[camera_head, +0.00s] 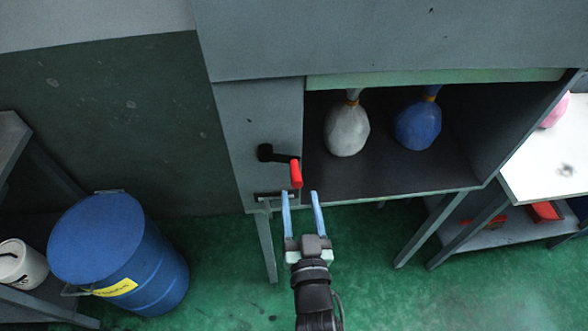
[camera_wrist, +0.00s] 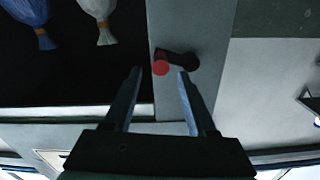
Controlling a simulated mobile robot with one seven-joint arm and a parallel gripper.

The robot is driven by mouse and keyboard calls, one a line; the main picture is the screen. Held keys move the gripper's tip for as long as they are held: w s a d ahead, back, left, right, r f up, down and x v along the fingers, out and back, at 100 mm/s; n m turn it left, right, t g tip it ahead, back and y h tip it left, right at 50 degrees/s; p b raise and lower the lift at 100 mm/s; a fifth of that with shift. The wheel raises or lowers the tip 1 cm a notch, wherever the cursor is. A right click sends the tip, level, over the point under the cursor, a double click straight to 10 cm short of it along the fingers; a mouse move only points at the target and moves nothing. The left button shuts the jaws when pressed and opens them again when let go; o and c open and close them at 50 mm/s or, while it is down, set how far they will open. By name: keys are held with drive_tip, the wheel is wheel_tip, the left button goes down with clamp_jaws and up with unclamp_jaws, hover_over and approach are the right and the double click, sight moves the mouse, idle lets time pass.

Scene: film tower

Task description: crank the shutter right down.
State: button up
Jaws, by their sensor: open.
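The crank is a black arm (camera_head: 276,154) with a red handle (camera_head: 296,174), mounted on the grey panel left of the cabinet opening. The shutter (camera_head: 430,77) shows as a pale green strip along the top of the opening, which stands mostly uncovered. My gripper (camera_head: 301,195) is open and empty, just below and in front of the red handle. In the wrist view the red handle (camera_wrist: 160,68) shows between and just beyond the fingertips, closer to the left finger. I see no contact between them.
A white bag (camera_head: 347,130) and a blue bag (camera_head: 418,125) are inside the cabinet. A blue drum (camera_head: 120,255) and a white bucket (camera_head: 20,265) stand at left. A white-topped table (camera_head: 550,160) is at right. Green floor is clear below the cabinet.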

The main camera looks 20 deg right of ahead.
sight(294, 161)
drive_tip(key=p+x, duration=0.2)
drive_tip(key=x, duration=0.5)
drive_tip(key=shift+w+f, duration=0.1)
drive_tip(key=shift+w, duration=0.05)
drive_tip(key=shift+c, duration=0.2)
clamp_jaws()
idle(1.1)
